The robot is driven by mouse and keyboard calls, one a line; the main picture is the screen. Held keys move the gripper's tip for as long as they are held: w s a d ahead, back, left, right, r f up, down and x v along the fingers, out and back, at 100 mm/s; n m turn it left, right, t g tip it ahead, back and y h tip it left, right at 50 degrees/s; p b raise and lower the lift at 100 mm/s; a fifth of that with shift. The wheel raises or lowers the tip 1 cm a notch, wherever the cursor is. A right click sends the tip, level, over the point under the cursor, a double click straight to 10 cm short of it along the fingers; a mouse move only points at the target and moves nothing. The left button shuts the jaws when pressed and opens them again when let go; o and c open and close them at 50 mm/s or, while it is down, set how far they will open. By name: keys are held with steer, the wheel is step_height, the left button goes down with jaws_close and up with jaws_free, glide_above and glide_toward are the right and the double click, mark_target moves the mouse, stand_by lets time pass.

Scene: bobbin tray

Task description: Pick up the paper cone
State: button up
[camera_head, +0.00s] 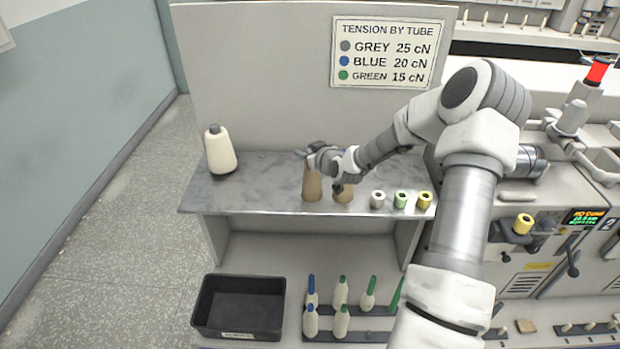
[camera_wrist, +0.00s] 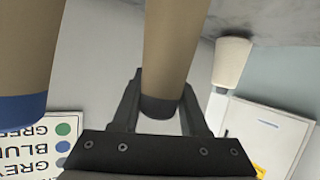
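Two brown paper cones stand upright on the grey shelf top (camera_head: 255,185). The left paper cone (camera_head: 312,186) has its tip hidden behind my gripper (camera_head: 322,162) in the head view. The right paper cone (camera_head: 344,193) stands close beside it, partly covered by my wrist. In the wrist view, a dark-tipped paper cone (camera_wrist: 172,45) passes between the fingers of my gripper (camera_wrist: 162,88). The fingers are spread on either side of it; whether they touch it is unclear. A blue-tipped paper cone (camera_wrist: 28,50) is at the left of that view, outside the fingers.
A white yarn cone (camera_head: 220,150) stands at the left of the shelf, also at right in the wrist view (camera_wrist: 231,62). Several small rings (camera_head: 400,200) line the right front edge. Below are a black bin (camera_head: 240,276) and several pegged bobbins (camera_head: 341,292). A tension sign (camera_head: 387,52) hangs behind.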

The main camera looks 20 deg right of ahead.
jaws_close()
